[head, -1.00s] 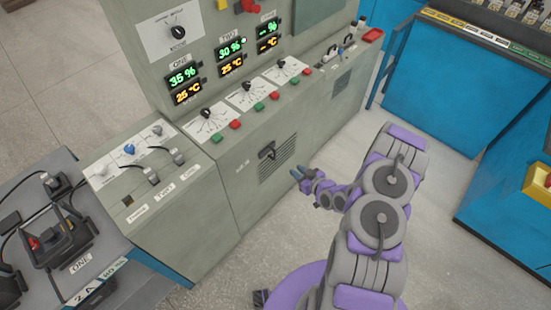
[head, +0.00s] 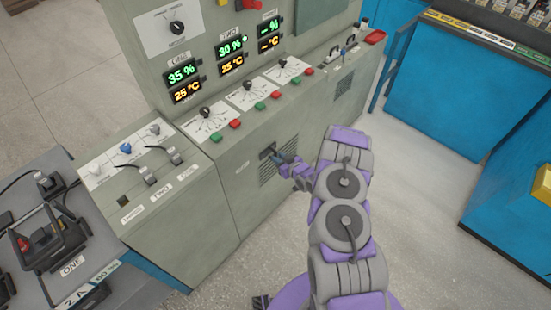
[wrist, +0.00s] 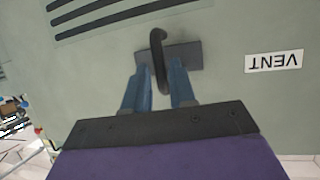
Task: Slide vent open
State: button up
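The vent's dark handle (wrist: 158,62) stands out from a dark plate on the grey-green panel in the wrist view. It also shows in the head view (head: 267,153), partly hidden by my gripper. My gripper (wrist: 165,80) has two blue fingers, apart, one on each side of the handle's lower end. My gripper also shows in the head view (head: 283,160), at the handle. I cannot tell whether the fingers touch the handle. A white VENT label (wrist: 273,61) appears upside down at the right. The dark slots of the vent (wrist: 110,18) show at the upper left.
The grey-green control cabinet (head: 225,180) has dials, displays and red and green buttons above the vent. A lower console (head: 150,215) with levers stands at the left. Blue cabinets (head: 430,90) stand at the right. The floor (head: 425,175) between them is clear.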

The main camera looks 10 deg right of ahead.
jog(key=shift+b+x, duration=0.3)
jog(key=shift+x, duration=1.2)
grip_shut()
